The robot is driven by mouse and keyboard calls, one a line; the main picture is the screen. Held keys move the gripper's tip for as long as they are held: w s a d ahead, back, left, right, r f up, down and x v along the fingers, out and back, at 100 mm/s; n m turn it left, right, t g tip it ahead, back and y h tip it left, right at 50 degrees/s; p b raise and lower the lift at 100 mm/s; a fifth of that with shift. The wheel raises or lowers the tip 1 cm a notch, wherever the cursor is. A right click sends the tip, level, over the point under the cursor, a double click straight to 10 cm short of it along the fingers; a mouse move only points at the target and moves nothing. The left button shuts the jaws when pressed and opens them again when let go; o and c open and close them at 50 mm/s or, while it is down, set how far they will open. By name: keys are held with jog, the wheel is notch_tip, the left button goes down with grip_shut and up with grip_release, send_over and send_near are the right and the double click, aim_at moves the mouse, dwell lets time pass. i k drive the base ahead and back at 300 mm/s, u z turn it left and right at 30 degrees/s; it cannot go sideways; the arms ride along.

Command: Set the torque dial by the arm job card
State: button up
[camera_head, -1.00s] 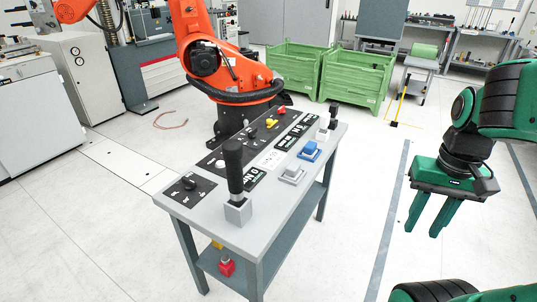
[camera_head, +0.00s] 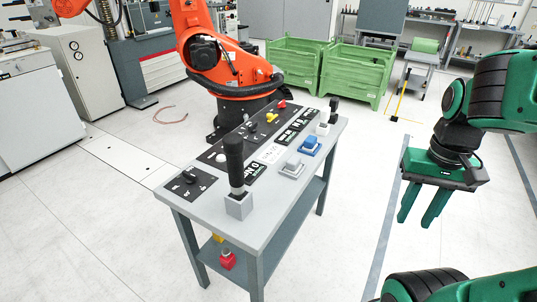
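A console table (camera_head: 290,193) stands in the middle of the view. On its near left end is a black panel with a dark dial knob (camera_head: 188,176) and small white marks, too small to read. Another black panel (camera_head: 243,133) behind it carries several knobs, one yellow, one red and one white. A white card (camera_head: 270,153) with fine print lies on the tabletop; I cannot read it or tell whether it is the arm job card. My gripper (camera_head: 415,222) hangs right of the table, fingers apart and empty, well away from the dials.
A tall black handle on a grey block (camera_head: 238,207) stands close to the dial knob. Blue (camera_head: 311,147) and grey (camera_head: 293,169) blocks sit along the right edge. An orange robot arm (camera_head: 212,70) and green bins (camera_head: 357,75) stand behind. Floor right of the table is clear.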

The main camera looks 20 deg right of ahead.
aim_at(191, 179)
jog(key=k, duration=1.25)
jog(key=u, duration=0.5)
jog(key=i, duration=1.15)
jog(key=u, duration=0.5)
jog(key=i, duration=0.8)
jog(key=z, duration=0.15)
